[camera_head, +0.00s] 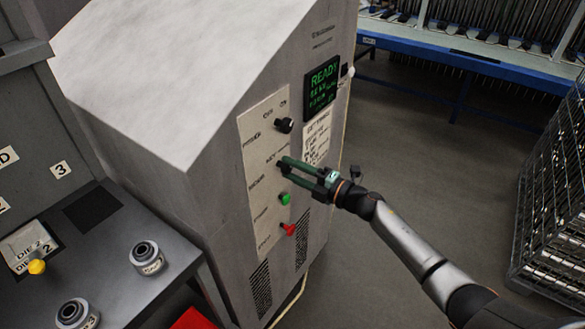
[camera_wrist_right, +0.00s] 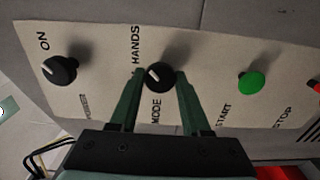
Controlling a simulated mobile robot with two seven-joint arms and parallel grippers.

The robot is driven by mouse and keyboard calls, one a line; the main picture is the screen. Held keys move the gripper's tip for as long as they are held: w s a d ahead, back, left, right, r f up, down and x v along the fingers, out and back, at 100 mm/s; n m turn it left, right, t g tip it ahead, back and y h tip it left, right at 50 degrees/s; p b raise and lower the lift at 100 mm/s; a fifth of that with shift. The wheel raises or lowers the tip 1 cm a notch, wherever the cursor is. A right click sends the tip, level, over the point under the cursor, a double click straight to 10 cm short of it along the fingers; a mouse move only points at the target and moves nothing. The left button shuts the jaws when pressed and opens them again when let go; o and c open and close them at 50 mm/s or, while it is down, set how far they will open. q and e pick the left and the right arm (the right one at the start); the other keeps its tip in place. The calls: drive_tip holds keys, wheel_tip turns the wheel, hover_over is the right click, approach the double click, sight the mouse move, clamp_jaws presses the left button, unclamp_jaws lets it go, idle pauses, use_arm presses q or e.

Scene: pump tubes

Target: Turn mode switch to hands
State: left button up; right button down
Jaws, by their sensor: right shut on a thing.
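The mode switch (camera_wrist_right: 160,75) is a black round knob with a white pointer mark. In the right wrist view it sits on a beige label panel (camera_wrist_right: 205,75), with "HANDS" printed above it and "MODE" below. The white mark points toward the upper left. My right gripper (camera_wrist_right: 160,80) has its two green fingers on either side of the knob, shut on it. In the head view my right gripper (camera_head: 284,167) reaches the panel on the front of the grey cabinet (camera_head: 215,180) from the right and largely hides the knob. My left gripper is not in view.
A black power knob (camera_head: 284,125) sits above, with a green start button (camera_head: 285,198) and a red stop button (camera_head: 289,229) below. A screen (camera_head: 321,87) reads READY. A die bench (camera_head: 110,285) stands left, a wire cage (camera_head: 550,190) right. Floor between is clear.

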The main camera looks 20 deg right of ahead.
idle(0.3)
drive_tip(key=shift+c, duration=1.9)
unclamp_jaws()
use_arm(q)
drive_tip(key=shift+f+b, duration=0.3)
drive_tip(key=shift+b, duration=0.05)
use_arm(e)
drive_tip(key=v, duration=1.2)
drive_tip(key=shift+s+d, duration=0.2)
use_arm(q)
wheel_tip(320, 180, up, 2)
drive_tip(key=p, duration=0.2)
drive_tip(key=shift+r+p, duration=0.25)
drive_tip(key=shift+p, duration=0.05)
use_arm(e)
drive_tip(key=s+a+f+m+g+h, duration=0.2)
drive_tip(key=s+a+f+m+h, duration=0.2)
drive_tip(key=s+f+m, duration=0.5)
drive_tip(key=s+a+f+m+g+h, duration=0.3)
drive_tip(key=s+f+m, duration=0.7)
drive_tip(key=s+m, duration=0.4)
drive_tip(key=shift+s+a+f+h, duration=0.15)
drive_tip(key=shift+s+a+h, duration=0.6)
drive_tip(key=shift+a, duration=0.4)
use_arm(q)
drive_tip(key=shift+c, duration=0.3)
use_arm(e)
drive_tip(key=shift+w, duration=0.1)
drive_tip(key=shift+c, duration=0.3)
